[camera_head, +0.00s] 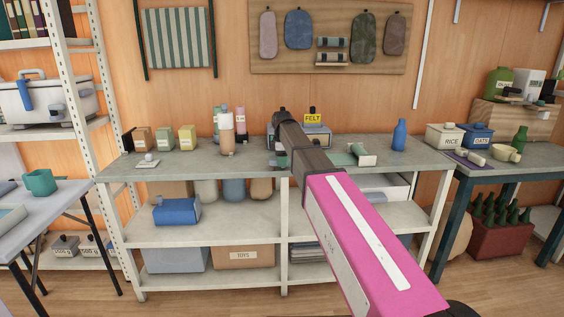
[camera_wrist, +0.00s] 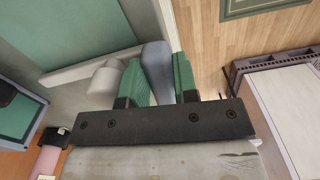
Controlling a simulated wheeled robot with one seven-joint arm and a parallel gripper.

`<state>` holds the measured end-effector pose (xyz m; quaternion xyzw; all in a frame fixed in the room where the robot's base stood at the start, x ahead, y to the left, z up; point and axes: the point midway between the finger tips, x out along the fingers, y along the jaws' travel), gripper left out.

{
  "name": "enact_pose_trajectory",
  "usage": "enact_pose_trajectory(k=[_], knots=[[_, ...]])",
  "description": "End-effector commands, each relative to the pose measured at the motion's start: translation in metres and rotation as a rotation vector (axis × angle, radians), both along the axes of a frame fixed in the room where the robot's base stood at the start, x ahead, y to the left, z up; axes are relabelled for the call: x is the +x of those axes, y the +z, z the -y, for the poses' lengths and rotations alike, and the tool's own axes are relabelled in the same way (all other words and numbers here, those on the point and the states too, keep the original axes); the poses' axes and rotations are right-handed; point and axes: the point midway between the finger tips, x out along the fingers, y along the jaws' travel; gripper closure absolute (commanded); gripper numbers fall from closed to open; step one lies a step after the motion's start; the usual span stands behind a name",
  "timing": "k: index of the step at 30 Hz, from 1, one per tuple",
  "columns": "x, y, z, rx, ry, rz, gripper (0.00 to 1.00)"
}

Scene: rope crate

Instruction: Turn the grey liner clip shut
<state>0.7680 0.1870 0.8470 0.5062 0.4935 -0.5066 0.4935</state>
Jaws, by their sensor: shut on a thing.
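In the wrist view, my gripper (camera_wrist: 160,72) has two green fingers closed on a smooth blue-grey piece (camera_wrist: 156,60), which looks like the grey liner clip. The piece stands up between the fingers, and its lower end is hidden by the dark gripper body. A pale rounded part (camera_wrist: 105,78) sits just left of the left finger, beside a pale bar and a green panel (camera_wrist: 75,30). I cannot tell how far the clip is turned. In the head view my arm covers the middle of the workbench, and the clip cannot be made out there.
A box with a yellow FELT tag (camera_head: 312,115) stands on the workbench (camera_head: 200,172) behind my wrist. Cartons and cylinders stand to the left, a blue bottle (camera_head: 399,135) to the right. In the wrist view, a blue-edged box (camera_wrist: 18,118) and a pink cylinder (camera_wrist: 46,160) are at left.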

Motion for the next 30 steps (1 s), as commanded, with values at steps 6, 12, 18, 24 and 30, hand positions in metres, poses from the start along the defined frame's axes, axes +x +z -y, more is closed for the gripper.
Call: enact_pose_trajectory(k=[6,12,18,24,30], knots=[[0.0,0.0,0.0,0.0,-0.001,0.002,0.47],[0.001,0.0,0.0,0.0,-0.008,0.003,0.47],[-0.003,0.0,0.0,0.0,-0.093,0.004,0.47],[-0.012,0.0,-0.002,0.0,-0.273,0.003,0.47],[-0.02,0.0,-0.005,0.0,-0.46,0.001,0.47]])
